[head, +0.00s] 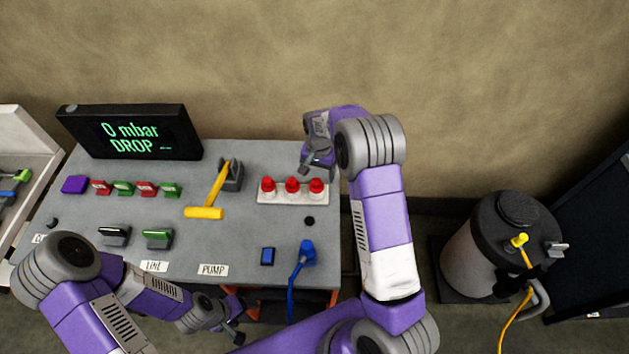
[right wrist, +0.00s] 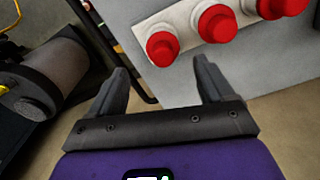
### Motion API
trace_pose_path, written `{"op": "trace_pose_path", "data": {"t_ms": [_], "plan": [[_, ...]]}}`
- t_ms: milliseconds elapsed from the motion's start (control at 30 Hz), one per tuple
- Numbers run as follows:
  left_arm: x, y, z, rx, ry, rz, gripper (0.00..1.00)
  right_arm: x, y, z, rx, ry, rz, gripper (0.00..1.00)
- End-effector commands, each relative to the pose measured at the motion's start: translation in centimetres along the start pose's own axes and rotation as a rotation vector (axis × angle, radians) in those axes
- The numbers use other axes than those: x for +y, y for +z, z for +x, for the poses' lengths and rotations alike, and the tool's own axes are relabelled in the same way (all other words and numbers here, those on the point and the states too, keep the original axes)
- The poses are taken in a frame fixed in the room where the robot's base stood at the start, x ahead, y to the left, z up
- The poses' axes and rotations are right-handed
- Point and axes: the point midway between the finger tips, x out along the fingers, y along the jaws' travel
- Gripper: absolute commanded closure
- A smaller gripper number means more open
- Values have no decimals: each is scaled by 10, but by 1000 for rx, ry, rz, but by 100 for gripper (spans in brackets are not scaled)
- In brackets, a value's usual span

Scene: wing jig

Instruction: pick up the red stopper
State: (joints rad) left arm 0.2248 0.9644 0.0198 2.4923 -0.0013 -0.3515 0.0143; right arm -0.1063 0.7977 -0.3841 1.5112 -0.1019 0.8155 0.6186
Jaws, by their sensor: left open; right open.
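Three red stoppers stand in a row on a white rack (head: 293,197) at the right back of the grey table: a left one (head: 267,186), a middle one (head: 292,186) and a right one (head: 316,187). In the right wrist view, red caps (right wrist: 162,48) show along the top, beyond the fingers. My right gripper (head: 310,167) is open and empty, behind and above the rack, apart from the stoppers; its two fingers also show in the right wrist view (right wrist: 165,80). My left gripper (head: 236,318) is low at the table's front edge, apart from the stoppers.
A yellow T-handle (head: 205,212) is left of the rack. A blue plug with a cable (head: 307,252) and a blue switch (head: 267,257) are in front. A display (head: 131,131) reads "0 mbar DROP". A grey tank (head: 481,252) stands on the floor at right.

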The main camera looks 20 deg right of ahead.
Motion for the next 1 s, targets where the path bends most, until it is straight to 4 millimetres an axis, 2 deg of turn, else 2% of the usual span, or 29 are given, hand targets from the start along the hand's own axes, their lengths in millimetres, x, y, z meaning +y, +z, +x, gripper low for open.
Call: {"op": "trace_pose_path", "data": {"t_ms": [300,433,633,1000], "plan": [[3,0,-8,2,0,0,27,-2,5,45,-2,2,1,19],[3,0,-8,2,0,0,27,-2,4,53,0,0,1,19],[3,0,-8,2,0,0,27,-2,4,53,1,-1,0,19],[3,0,-8,2,0,0,27,-2,4,53,0,-1,0,74]]}}
